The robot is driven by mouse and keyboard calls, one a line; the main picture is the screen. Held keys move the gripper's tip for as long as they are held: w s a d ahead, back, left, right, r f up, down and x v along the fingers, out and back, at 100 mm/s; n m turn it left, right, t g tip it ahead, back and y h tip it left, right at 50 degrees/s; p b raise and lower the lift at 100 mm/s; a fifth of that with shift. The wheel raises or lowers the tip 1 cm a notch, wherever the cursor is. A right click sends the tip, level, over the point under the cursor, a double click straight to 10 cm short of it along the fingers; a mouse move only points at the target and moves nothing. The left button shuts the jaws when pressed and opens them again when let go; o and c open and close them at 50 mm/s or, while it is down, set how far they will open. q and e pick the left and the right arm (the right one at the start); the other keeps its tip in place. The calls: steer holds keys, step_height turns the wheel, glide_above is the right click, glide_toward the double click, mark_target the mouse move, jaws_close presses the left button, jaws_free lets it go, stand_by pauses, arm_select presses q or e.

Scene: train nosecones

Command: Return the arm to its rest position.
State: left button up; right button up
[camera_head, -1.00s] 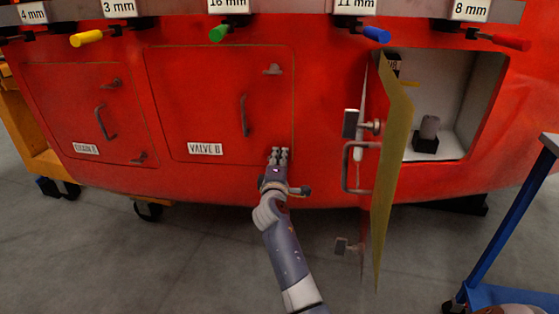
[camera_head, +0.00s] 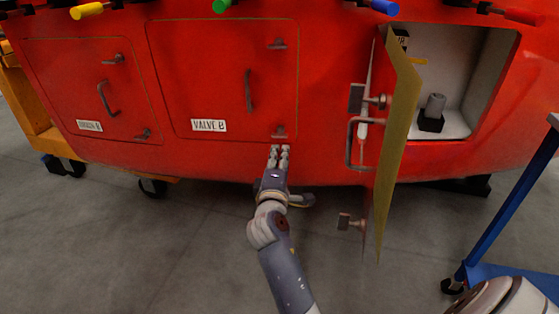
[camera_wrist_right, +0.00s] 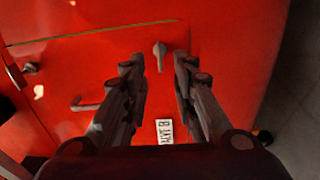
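My right gripper (camera_head: 279,150) reaches up from the bottom of the head view. Its fingertips are just below the lower latch (camera_head: 279,133) of the shut VALVE B door (camera_head: 215,75). In the right wrist view, the two fingers of my right gripper (camera_wrist_right: 161,65) stand apart, with nothing held between them. My left gripper is not in view.
An open door (camera_head: 395,130) sticks out to the right of my arm. A blue cart (camera_head: 510,205) stands at the right. Grey floor (camera_head: 180,240) is clear left of my arm.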

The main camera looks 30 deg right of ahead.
steer(key=shift+s+a, duration=0.2)
steer(key=shift+s, duration=0.05)
stand_by(0.3)
